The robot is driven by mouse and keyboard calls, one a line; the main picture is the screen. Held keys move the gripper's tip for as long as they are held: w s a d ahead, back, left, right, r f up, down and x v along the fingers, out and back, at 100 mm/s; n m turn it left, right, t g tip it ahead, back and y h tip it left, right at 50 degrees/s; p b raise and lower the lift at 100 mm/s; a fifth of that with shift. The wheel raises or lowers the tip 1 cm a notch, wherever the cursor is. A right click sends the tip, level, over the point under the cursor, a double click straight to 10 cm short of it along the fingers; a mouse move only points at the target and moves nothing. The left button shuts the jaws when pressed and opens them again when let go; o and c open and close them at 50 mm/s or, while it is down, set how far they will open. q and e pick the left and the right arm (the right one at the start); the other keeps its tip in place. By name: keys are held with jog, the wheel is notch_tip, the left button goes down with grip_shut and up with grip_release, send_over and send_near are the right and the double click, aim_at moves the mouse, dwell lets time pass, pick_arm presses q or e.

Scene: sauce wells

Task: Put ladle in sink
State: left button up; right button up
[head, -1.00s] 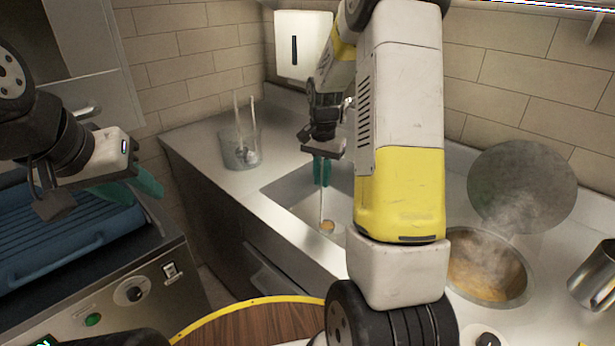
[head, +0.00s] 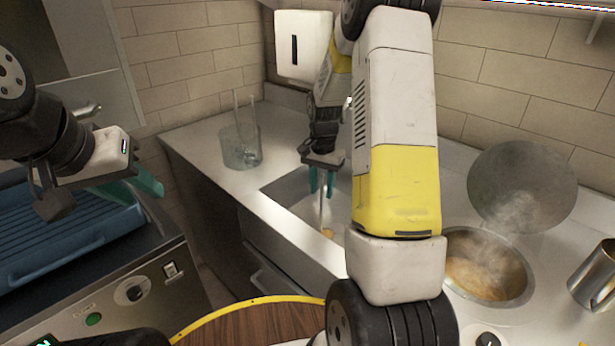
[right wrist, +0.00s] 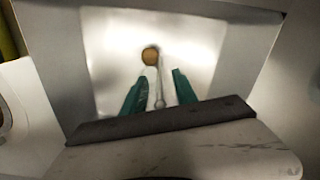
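The ladle (head: 321,207) stands in the sink with its thin handle up and its brownish bowl end low in the basin. In the right wrist view the ladle's round bowl (right wrist: 150,56) shows against the pale sink bottom, its handle running up between my fingers. My right gripper (head: 322,184) is over the sink (head: 290,188), its teal fingers apart on both sides of the handle; they also show open in the right wrist view (right wrist: 161,92). My left gripper (head: 140,192) is open and empty above the blue grill, far from the ladle.
A glass container (head: 240,147) with sticks stands on the counter left of the sink. A steaming sauce well (head: 487,268) with its round lid (head: 522,187) and a metal jug (head: 595,275) are at right. The blue grill (head: 70,245) is at left.

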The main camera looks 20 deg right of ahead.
jog(key=shift+r, duration=0.1)
notch_tip(320, 180, up, 12)
jog(key=s+a+r+n+t+y, duration=0.1)
jog(key=s+a+r+n+t, duration=0.3)
jog(key=s+r, duration=0.65)
jog(key=s+a+n+t+y, duration=0.1)
jog(key=s+a+n, duration=0.4)
jog(key=s, duration=0.8)
jog(key=shift+r+t, duration=0.4)
jog(key=shift+t, duration=0.2)
jog(key=shift+s, duration=0.15)
